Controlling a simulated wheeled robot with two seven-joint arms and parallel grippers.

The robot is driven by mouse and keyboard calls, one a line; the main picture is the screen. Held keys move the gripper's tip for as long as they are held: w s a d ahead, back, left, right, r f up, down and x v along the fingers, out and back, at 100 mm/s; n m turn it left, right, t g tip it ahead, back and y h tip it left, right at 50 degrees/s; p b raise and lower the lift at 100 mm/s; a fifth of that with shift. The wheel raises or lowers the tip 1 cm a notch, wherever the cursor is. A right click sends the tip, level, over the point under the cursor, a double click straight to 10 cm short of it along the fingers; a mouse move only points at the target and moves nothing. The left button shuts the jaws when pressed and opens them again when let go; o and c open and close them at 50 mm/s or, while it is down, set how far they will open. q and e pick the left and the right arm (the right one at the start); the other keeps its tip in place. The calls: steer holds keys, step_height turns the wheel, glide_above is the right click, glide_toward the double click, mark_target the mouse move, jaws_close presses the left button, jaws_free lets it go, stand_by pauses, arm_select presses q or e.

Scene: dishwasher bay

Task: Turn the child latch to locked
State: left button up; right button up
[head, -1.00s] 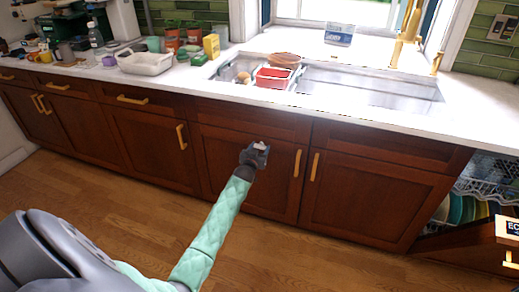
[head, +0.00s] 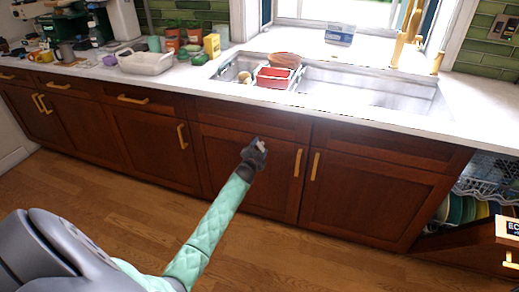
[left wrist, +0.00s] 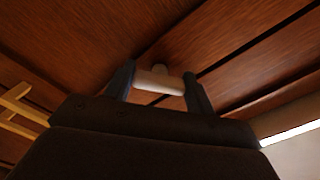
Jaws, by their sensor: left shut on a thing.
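The child latch (left wrist: 158,82) is a pale bar with a small round hub behind it, set against the brown cabinet front in the left wrist view. My left gripper (left wrist: 160,84) is shut on the bar, one dark finger at each end. In the head view my left gripper (head: 258,146) is at the cabinet door below the sink, left of that door's gold handle. Only a small pale bit of the latch (head: 267,145) shows there, the rest hidden by the fingers. I cannot read the latch's setting. My right gripper is not in view.
Upright gold handles (head: 298,163) are on the doors right of my gripper. The sink (head: 380,92) and a red tub (head: 275,77) are above. An open dishwasher with a dish rack (head: 487,188) is at the right. The wooden floor (head: 300,258) in front is clear.

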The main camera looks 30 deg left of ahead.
arm_select(q)
steer(key=m, duration=0.5)
steer(key=shift+b, duration=0.35)
steer(key=shift+m, duration=1.2)
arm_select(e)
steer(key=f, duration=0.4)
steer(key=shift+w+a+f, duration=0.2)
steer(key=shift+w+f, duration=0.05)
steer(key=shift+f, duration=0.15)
arm_select(q)
steer(key=o, duration=1)
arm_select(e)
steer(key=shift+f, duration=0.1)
